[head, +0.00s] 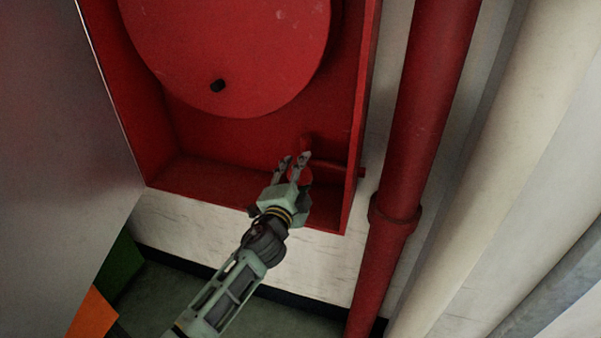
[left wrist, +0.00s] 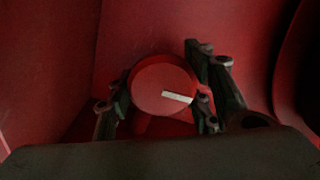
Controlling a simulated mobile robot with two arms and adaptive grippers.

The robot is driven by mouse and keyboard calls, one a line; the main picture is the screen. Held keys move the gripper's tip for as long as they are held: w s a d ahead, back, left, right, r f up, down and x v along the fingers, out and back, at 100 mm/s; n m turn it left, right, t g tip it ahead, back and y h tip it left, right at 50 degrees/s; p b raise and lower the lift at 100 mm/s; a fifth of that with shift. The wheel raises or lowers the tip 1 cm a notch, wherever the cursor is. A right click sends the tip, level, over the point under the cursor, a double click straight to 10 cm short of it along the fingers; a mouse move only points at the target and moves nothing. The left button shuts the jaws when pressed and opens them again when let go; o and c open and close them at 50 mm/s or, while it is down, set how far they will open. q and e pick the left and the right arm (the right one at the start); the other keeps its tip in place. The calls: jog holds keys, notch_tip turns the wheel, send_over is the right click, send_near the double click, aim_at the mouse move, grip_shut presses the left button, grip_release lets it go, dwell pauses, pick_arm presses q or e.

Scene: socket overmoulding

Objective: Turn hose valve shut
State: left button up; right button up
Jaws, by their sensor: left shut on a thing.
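The hose valve is a round red knob with a white line on its face, seen in the left wrist view (left wrist: 150,82). The white line points right and slightly down. In the head view the valve (head: 301,174) sits low in the right corner of the red cabinet, partly hidden by my fingers. My left gripper (head: 293,163) reaches up to it from below. In the left wrist view my left gripper's fingers (left wrist: 160,105) stand on either side of the knob, shut on it. My right gripper is in neither view.
The open red cabinet (head: 361,120) holds a large red hose reel disc (head: 235,45) with a black knob (head: 217,86). A thick red pipe (head: 424,110) and pale pipes (head: 515,150) run down at right. A grey panel (head: 60,150) stands at left.

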pick_arm(q)
jog(key=shift+f, duration=0.25)
jog(key=o, duration=1.1)
jog(key=shift+r, duration=0.15)
jog(key=shift+o, duration=0.2)
jog(key=shift+s, duration=0.1)
jog(key=v, duration=1.2)
